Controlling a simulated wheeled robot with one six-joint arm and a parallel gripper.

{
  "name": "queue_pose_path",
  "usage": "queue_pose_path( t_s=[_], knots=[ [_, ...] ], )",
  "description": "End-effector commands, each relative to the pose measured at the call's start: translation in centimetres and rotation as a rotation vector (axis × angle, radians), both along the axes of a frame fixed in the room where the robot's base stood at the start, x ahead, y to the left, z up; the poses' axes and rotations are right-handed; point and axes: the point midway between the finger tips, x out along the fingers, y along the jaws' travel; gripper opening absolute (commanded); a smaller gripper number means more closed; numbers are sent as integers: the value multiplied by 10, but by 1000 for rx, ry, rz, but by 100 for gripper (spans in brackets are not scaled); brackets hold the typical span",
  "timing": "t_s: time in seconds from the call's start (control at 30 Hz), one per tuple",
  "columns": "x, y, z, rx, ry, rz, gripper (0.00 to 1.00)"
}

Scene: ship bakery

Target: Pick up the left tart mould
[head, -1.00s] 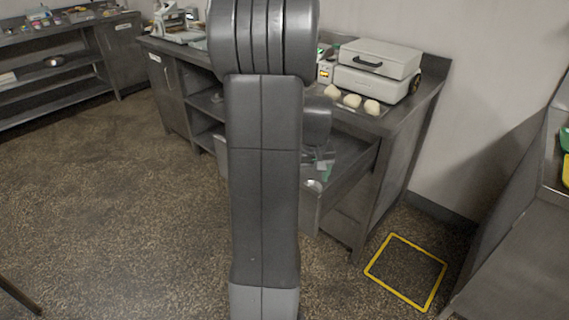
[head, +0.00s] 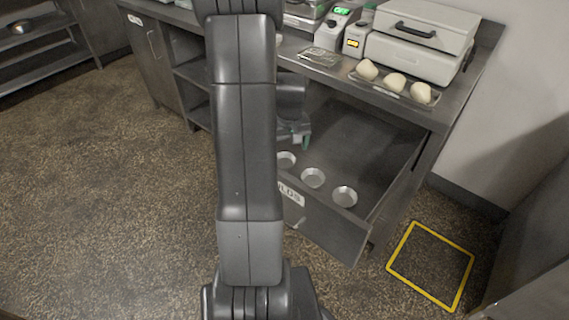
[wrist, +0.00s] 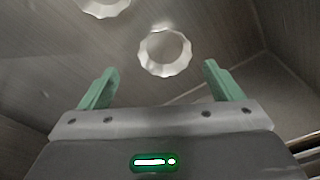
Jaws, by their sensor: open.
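Three shallow silver tart moulds lie in a row on the floor of an open drawer (head: 366,136). The left tart mould (head: 286,159) is partly hidden by my arm in the head view; the middle mould (head: 313,178) and the right mould (head: 344,196) show whole. My gripper (head: 298,138), with green fingers, is over the drawer just behind the left mould. In the wrist view my gripper (wrist: 158,70) is open and empty. A fluted mould (wrist: 165,54), apparently the left one, lies beyond and between the fingertips, apart from them. Another mould is cut by the top edge.
The drawer's front panel (head: 325,226) and side walls bound the moulds. Above it, the counter holds a tray (head: 411,97) with three pale dough pieces, a grey press (head: 423,37) and small devices. A yellow floor square (head: 430,266) lies right; open floor is left.

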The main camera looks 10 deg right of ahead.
Motion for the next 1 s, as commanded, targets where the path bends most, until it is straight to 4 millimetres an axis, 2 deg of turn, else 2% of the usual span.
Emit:
queue_pose_path(
  t_s=[0.13,0.4,0.7,0.73,0.97,1.0],
  knots=[
    [1,2,-12,1,2,1,86],
    [6,8,-49,1,2,0,86],
    [7,8,-53,0,-1,0,86],
    [7,8,-53,0,-1,0,84],
    [7,8,-53,0,-1,0,40],
    [7,8,-53,0,-1,0,39]
  ],
)
